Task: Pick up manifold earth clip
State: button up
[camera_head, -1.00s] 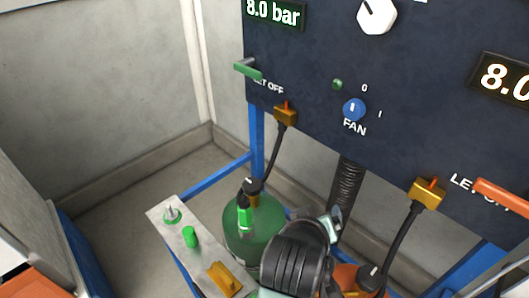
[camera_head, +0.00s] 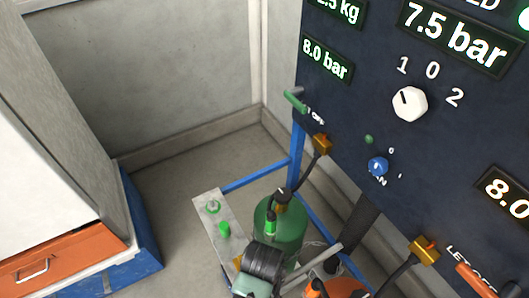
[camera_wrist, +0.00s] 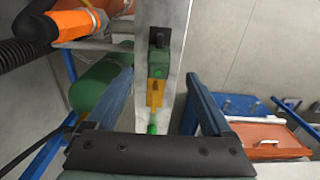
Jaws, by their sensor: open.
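In the wrist view a green block with a black end, which looks like the manifold earth clip (camera_wrist: 158,68), lies along a narrow grey plate (camera_wrist: 183,22). A yellow piece (camera_wrist: 154,94) and a small green peg (camera_wrist: 152,127) are in line with it. My gripper (camera_wrist: 160,72) is open, with its two blue fingers on either side of the green block and a gap at each side. Contact between block and yellow piece is unclear. In the head view my wrist hides the clip; only an edge of the yellow piece (camera_head: 237,263) shows.
A green gas cylinder (camera_head: 291,222) stands close beside the plate, with a hose up to the dark panel (camera_head: 340,110). Blue frame bars (camera_head: 255,174) surround the plate. A blue cabinet (camera_head: 143,225) stands at left.

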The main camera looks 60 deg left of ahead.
jog(key=shift+w+f+p, duration=0.1)
jog(key=shift+f+p, duration=0.2)
jog(key=shift+f, duration=4.2)
grip_shut()
